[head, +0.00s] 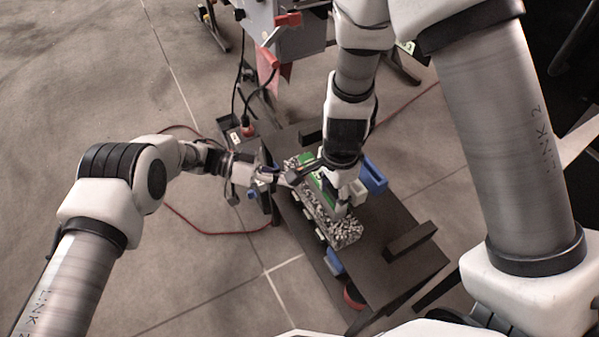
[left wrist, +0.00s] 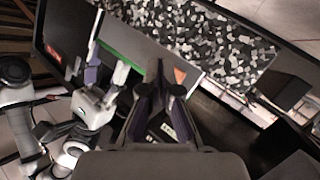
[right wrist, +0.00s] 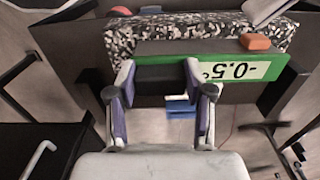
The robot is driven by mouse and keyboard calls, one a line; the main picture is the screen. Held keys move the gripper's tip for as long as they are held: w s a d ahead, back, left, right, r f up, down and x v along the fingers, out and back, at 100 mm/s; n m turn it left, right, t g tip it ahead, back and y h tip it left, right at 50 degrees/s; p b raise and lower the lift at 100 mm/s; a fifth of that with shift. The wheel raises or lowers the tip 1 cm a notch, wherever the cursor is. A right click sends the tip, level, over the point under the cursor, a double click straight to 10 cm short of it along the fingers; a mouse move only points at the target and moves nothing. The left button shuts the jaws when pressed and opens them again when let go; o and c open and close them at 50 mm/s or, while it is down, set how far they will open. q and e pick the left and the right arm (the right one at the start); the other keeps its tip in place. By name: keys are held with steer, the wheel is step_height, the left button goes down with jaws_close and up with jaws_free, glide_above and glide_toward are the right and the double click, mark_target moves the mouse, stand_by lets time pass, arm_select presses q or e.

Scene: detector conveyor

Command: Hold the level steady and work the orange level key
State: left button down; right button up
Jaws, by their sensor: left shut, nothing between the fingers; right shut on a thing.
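The orange level key (right wrist: 255,41) sits on the bar's edge near the display. My left gripper (left wrist: 160,68) is shut and empty, its tips close beside the key (left wrist: 180,75); I cannot tell whether they touch it.
The level lies over a dark table (head: 405,270) with a raised dark block (head: 411,240) at its right. A blue piece (head: 373,174) is behind the level. A red cable (head: 215,232) runs on the floor at the left. A grey machine (head: 275,30) stands behind.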

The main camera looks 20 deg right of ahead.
arm_select(q)
steer(key=shift+d, duration=0.25)
steer(key=shift+d, duration=0.5)
stand_by(0.5)
steer(key=shift+a, duration=0.9)
steer(key=a, duration=0.5)
steer(key=shift+s, duration=0.35)
stand_by(0.4)
